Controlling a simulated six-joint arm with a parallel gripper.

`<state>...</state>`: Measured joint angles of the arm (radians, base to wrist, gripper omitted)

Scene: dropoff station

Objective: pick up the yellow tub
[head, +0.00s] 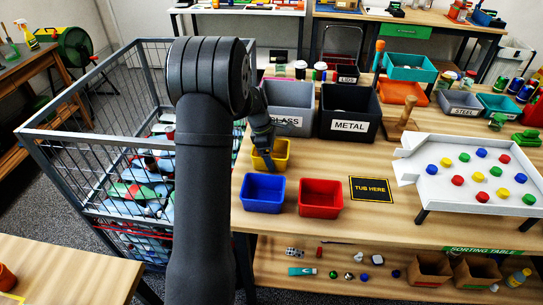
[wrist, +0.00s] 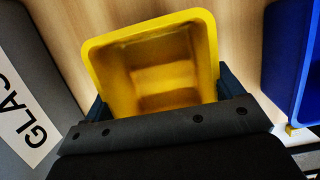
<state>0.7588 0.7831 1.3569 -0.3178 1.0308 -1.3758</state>
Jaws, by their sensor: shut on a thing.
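The yellow tub (head: 281,151) is on the wooden sorting table in the head view, behind the blue tub and in front of the grey glass bin. It is empty and fills the middle of the wrist view (wrist: 160,62). My gripper (head: 266,158) reaches down to it, with dark fingers at two opposite sides of the tub. In the wrist view the fingers (wrist: 163,95) press against its left and right walls. My gripper is shut on the tub. I cannot tell whether its base touches the table. My arm hides part of the area to the left.
A blue tub (head: 263,192) and a red tub (head: 321,197) stand close in front. A black "TUB HERE" mat (head: 371,189) lies to their right. The glass bin (head: 291,101) and metal bin (head: 349,111) stand behind. A white tray (head: 466,174) with coloured knobs is at right.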

